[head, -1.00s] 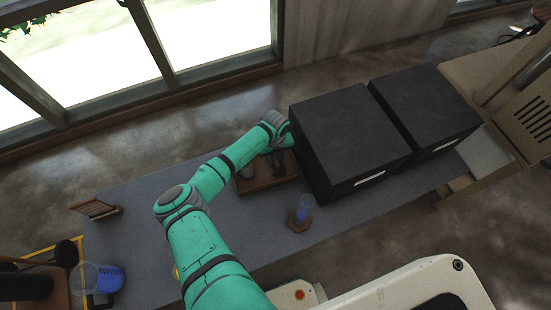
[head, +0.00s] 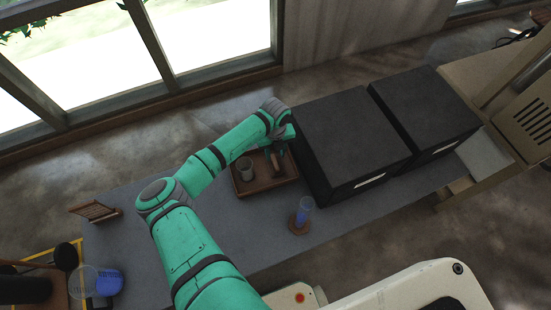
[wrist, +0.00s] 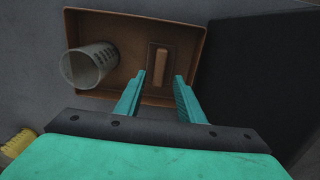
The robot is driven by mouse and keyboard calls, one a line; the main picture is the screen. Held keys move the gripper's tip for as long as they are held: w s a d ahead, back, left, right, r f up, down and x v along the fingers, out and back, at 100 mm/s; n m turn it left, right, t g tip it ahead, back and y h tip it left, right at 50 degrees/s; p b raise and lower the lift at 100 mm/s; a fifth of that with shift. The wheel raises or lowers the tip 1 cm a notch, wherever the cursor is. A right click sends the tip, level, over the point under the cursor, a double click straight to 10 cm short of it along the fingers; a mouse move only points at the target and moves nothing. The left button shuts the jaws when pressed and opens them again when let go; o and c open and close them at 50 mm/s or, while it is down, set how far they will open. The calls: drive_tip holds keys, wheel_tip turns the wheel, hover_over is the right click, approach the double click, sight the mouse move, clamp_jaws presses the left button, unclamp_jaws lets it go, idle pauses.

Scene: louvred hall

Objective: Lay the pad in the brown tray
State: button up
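The brown tray (head: 244,191) stands on the grey table, left of the black boxes; its rim also shows in the wrist view (wrist: 110,13). A pad (wrist: 174,56), a dark brown plate with a lighter raised grip bar, lies in the right part of the tray. In the head view the pad (head: 277,171) is partly covered by my gripper. My gripper (wrist: 160,75) is open and empty, above the tray, with its fingertips on either side of the pad's near part and apparently clear of it.
A grey cup (wrist: 90,65) with holes stands in the tray's left part. Black boxes (head: 350,135) rise close to the tray's right. A blue glass (head: 305,208) stands on a brown coaster nearer me. A small brown rack (head: 96,209) is at left; the table between is clear.

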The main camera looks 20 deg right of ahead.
sight(275, 162)
wheel_tip(275, 162, up, 5)
drive_tip(key=shift+f, duration=0.15)
drive_tip(key=shift+a, duration=0.1)
idle(0.5)
